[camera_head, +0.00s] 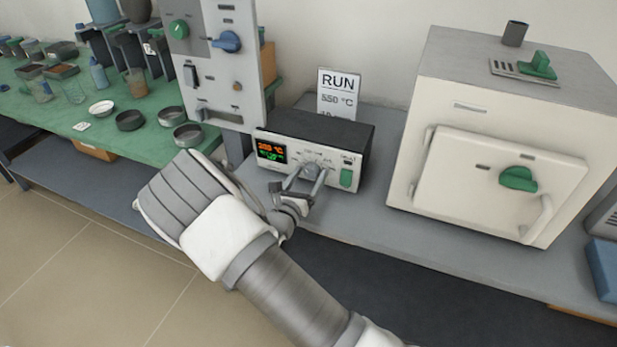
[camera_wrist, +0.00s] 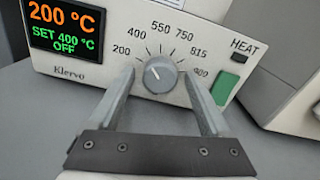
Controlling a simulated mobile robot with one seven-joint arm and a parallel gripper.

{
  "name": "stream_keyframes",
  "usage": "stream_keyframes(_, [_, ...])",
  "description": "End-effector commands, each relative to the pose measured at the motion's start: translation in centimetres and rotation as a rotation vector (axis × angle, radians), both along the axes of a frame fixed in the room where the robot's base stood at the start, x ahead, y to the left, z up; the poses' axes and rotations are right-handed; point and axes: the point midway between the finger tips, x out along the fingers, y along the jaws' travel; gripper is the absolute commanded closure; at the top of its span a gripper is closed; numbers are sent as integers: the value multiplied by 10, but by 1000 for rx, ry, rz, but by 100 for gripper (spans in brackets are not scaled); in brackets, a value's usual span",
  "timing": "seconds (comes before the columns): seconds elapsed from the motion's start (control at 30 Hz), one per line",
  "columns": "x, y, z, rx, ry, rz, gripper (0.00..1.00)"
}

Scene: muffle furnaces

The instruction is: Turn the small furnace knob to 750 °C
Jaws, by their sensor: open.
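The small furnace controller (camera_head: 345,133) is a grey-white box with a dark top on the bench. Its round grey knob (camera_wrist: 160,74) has a white pointer aimed up-left, near the 400 mark. The dial reads 200, 400, 550, 750, 815 and 900. The display (camera_wrist: 66,27) shows 200 °C in orange and SET 400 °C, OFF in green. My gripper (camera_wrist: 158,78) is open, with one finger on each side of the knob and gaps visible between. In the head view my gripper (camera_head: 304,182) is at the panel and partly hides the knob.
A green HEAT switch (camera_wrist: 225,86) sits right of the dial. A sign (camera_head: 338,92) behind reads RUN and seemingly 550 °C, perhaps struck through. A large white furnace (camera_head: 450,175) stands right; a grey panel (camera_head: 215,75) with knobs stands left. Dishes cover the green bench (camera_head: 70,120).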

Motion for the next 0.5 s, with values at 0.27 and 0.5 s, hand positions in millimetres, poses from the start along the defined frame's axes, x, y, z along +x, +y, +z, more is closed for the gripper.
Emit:
stream_keyframes(0.27, [0,0,0,0,0,0,26])
stream_keyframes(0.5, [0,0,0,0,0,0,69])
